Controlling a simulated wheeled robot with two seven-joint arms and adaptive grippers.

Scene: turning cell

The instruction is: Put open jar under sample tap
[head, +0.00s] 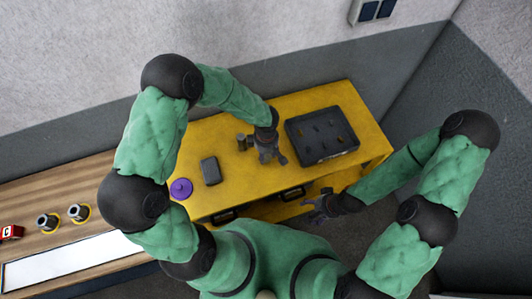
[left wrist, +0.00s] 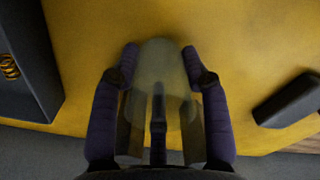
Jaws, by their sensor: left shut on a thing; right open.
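My left gripper (head: 268,156) is over the yellow table (head: 228,197). In the left wrist view, this gripper (left wrist: 159,72) is shut on a pale, see-through jar (left wrist: 158,55). The jar stands between the two dark fingers, with the yellow tabletop behind it; whether it touches the table I cannot tell. In the head view I cannot make out the jar at the gripper. My right gripper (head: 319,206) is open and empty, off the front edge of the table. I cannot identify a sample tap in either view.
A black tray (head: 342,152) lies right of my left gripper. Small dark cylinders (head: 243,142), a dark grey box (head: 210,171) and a purple round thing (head: 181,188) are to its left. A wooden bench (head: 68,186) adjoins the table at the left.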

